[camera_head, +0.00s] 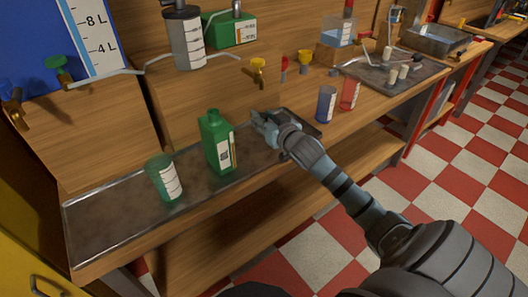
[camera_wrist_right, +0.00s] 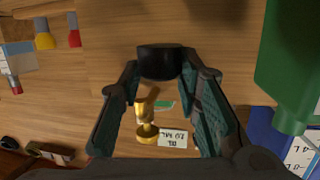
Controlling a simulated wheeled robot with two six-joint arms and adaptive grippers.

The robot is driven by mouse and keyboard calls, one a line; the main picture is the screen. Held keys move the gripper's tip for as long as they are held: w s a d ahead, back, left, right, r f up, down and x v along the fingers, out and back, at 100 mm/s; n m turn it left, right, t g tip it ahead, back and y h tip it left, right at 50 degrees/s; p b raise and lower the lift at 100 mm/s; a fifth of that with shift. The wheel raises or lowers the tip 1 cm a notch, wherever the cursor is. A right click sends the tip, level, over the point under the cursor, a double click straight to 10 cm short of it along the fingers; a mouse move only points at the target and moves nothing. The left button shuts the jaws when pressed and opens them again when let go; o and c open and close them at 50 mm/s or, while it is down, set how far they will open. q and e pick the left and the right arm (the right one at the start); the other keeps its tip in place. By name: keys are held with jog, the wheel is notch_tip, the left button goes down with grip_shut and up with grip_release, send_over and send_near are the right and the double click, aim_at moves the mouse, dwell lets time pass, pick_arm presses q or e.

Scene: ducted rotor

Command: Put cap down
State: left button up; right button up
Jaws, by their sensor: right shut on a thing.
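My right gripper (camera_head: 260,117) is shut on a dark round cap (camera_wrist_right: 160,62), which shows between its fingertips in the right wrist view. In the head view the cap is hidden or too small to make out. The gripper is just right of a green bottle (camera_head: 215,143), over the bench near a small dark tray (camera_head: 305,122). The bottle stands upright with no cap seen on its neck; part of it shows at the right of the right wrist view (camera_wrist_right: 290,60). My left gripper is not in view.
A green cup (camera_head: 164,178) stands on the metal sheet (camera_head: 115,222) left of the bottle. Blue (camera_head: 326,104) and red (camera_head: 350,93) cups stand to the right. A yellow tap (camera_head: 258,70) sticks out behind the gripper. The sheet's front left is clear.

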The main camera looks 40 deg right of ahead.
aim_at(264, 152)
notch_tip(264, 152, down, 11)
jog(key=b, duration=0.3)
jog(key=shift+r, duration=0.15)
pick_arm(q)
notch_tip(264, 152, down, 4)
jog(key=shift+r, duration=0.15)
pick_arm(e)
jog(key=shift+r, duration=0.1)
jog(key=o, duration=0.8)
pick_arm(q)
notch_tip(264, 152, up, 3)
jog(key=p, duration=0.3)
pick_arm(e)
jog(key=v, duration=1.2)
